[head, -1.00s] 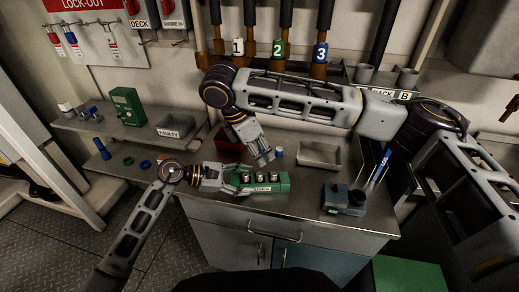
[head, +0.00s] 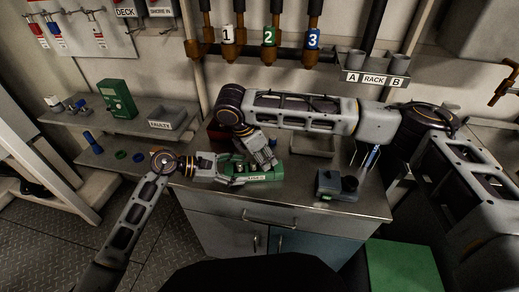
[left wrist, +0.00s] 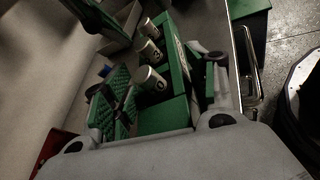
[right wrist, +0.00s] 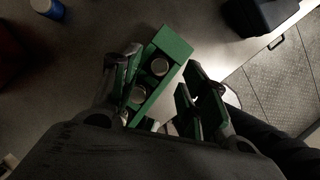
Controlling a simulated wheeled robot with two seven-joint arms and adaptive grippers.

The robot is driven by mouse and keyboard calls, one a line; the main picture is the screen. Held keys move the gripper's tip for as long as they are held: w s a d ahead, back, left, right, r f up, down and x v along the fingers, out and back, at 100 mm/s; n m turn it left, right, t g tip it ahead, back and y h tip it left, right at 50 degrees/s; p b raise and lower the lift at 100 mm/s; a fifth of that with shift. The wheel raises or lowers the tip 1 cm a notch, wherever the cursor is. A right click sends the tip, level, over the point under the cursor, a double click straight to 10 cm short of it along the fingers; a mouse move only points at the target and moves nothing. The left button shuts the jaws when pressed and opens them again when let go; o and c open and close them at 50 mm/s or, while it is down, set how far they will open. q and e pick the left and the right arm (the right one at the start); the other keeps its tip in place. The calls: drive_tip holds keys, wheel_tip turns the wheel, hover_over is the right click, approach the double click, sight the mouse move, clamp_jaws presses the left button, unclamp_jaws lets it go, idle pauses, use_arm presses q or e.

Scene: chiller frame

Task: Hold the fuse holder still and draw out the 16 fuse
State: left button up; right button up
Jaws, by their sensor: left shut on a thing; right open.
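The green fuse holder (head: 264,178) lies on the steel counter. In the left wrist view the holder (left wrist: 178,60) carries a row of pale, round-topped fuses (left wrist: 150,50); I cannot read which one is the 16 fuse. My left gripper (head: 228,167) is shut on the left end of the holder. My right gripper (head: 266,166) is over the holder from behind. In the right wrist view its pads (right wrist: 157,88) are spread on either side of the holder's fuse row, with no fuse visibly gripped. Fuse tops (right wrist: 158,67) show between them, and the nearest is partly hidden.
A grey tray (head: 314,146) stands behind the holder, to the right. A dark block-shaped device (head: 336,186) stands right of the holder. A red container (head: 219,134) is behind the left gripper. A FAULTY bin (head: 167,119) sits on the left shelf. Counter between holder and device is clear.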

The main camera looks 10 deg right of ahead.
use_arm(q)
drive_tip(key=shift+f, duration=0.25)
use_arm(e)
drive_tip(key=shift+x, duration=1.5)
clamp_jaws()
drive_tip(key=shift+r, duration=2.45)
idle(0.8)
drive_tip(key=shift+r, duration=1.7)
